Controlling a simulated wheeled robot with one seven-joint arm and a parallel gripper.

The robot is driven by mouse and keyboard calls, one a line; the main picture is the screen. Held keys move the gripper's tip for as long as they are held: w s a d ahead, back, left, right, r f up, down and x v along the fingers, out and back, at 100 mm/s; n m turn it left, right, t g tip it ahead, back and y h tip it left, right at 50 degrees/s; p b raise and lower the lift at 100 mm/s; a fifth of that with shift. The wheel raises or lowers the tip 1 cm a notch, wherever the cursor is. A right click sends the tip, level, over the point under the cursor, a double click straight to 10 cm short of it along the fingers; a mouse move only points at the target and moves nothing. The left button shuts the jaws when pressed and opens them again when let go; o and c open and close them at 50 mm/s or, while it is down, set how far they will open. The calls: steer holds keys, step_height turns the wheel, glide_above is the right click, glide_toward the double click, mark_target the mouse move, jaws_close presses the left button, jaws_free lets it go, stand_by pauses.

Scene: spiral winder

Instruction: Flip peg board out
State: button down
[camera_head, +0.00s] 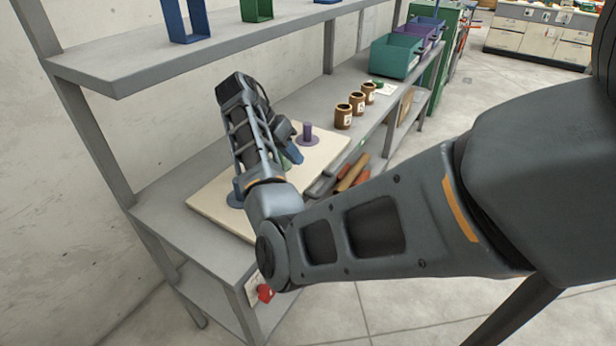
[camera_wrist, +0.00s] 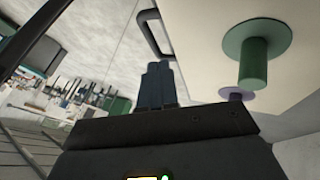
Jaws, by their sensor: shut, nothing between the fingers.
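The peg board (camera_head: 210,196) is a cream slab lying on the middle shelf in the head view. A purple peg (camera_head: 308,133) stands on it, with a blue disc (camera_head: 236,196) near its left end and a green piece partly behind my arm. In the wrist view the board (camera_wrist: 200,40) fills the upper right, with the green peg (camera_wrist: 253,65) and purple peg (camera_wrist: 236,94). A dark loop handle (camera_wrist: 154,30) shows at its edge. My gripper (camera_wrist: 157,66) is shut and empty, its fingertips close to the handle; contact cannot be told. My arm hides part of the board.
Several brown jars (camera_head: 343,117) stand right of the board, with a teal bin (camera_head: 395,57) beyond. An upper shelf (camera_head: 150,65) with coloured frames overhangs the back. A grey post (camera_head: 95,140) stands at the left. Open floor (camera_head: 520,85) lies to the right.

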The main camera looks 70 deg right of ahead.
mark_target(315, 189)
steer(key=shift+s+f, duration=0.1)
steer(key=p+x, duration=0.1)
steer(key=x, duration=0.8)
steer(key=shift+s+d+f, duration=0.1)
steer(key=shift+s+f, duration=0.05)
steer(key=shift+f, duration=0.25)
